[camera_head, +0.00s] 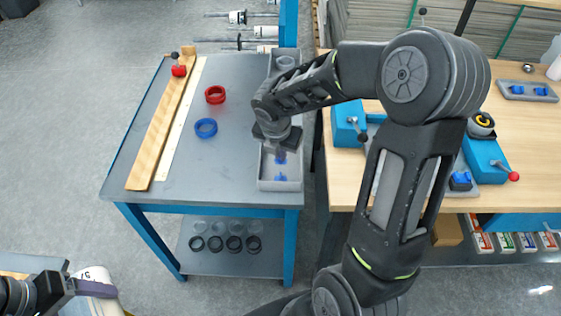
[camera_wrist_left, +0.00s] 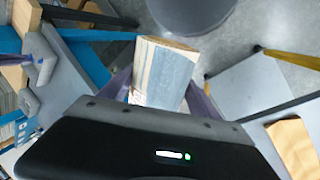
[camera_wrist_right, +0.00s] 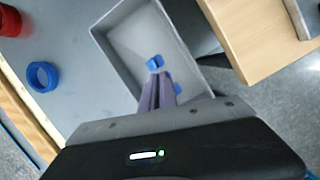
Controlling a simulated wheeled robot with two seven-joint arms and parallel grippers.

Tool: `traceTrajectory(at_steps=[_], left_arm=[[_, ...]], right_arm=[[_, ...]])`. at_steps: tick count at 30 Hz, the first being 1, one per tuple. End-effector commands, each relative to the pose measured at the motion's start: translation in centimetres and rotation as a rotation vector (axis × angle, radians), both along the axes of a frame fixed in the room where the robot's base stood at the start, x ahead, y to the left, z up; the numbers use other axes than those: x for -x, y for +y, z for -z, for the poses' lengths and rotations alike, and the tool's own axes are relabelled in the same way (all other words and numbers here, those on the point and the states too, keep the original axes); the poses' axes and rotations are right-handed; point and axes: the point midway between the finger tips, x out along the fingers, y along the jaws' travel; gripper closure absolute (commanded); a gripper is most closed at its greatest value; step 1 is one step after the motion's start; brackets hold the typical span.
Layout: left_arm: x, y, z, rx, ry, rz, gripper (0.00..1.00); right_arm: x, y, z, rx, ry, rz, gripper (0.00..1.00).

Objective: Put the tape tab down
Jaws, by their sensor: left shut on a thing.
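Two small blue tabs lie in or over the grey tray (camera_head: 263,183) at the table's right edge. The upper tab (camera_wrist_right: 155,62) is right at my right fingertips; the lower tab (camera_head: 280,177) is nearer the tray's front. My right gripper (camera_wrist_right: 157,80) points down over the tray with its fingers close together. I cannot tell whether they touch the upper tab. My left gripper (camera_head: 85,288), at the lower left of the head view, is shut on a pale roll (camera_head: 97,277). In the left wrist view a pale streaked piece (camera_wrist_left: 163,75) with a brown edge sits between its fingers.
A red ring (camera_head: 215,95) and a blue ring (camera_head: 206,128) lie on the grey table. A wooden strip (camera_head: 150,140) runs along its left side. A wooden bench (camera_head: 515,135) with blue devices stands right. Several dark rings lie on the lower shelf.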

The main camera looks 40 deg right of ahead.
Motion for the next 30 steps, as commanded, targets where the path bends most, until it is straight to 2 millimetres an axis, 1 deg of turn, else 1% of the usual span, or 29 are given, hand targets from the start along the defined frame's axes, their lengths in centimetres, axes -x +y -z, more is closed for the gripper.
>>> traceTrajectory(at_steps=[1,3,11,14,18,21,30], left_arm=[[0.0,0.0,0.0,0.0,-0.001,0.0,0.83],[0.0,0.0,0.0,0.0,-0.001,0.0,0.83],[0.0,0.0,0.0,0.0,-0.001,0.0,0.83],[0.0,0.0,0.2,0.0,-0.001,0.0,0.83],[0.0,0.0,0.4,0.0,-0.001,0.0,0.83],[0.0,0.0,0.4,0.0,-0.001,0.0,0.83],[0.0,0.0,0.6,0.0,-0.001,0.0,0.83]], right_arm=[[0.0,0.0,0.5,0.0,0.0,-0.001,1.0],[0.0,0.0,0.6,0.0,-0.002,0.002,1.0],[0.0,-0.1,0.7,0.001,-0.001,0.001,1.0],[0.0,0.0,1.7,0.0,0.002,0.0,1.0],[0.0,0.0,3.7,0.0,0.001,0.0,1.0],[0.0,0.0,4.4,0.0,0.0,0.001,1.0],[0.0,0.0,4.5,0.0,-0.002,0.001,1.0]])
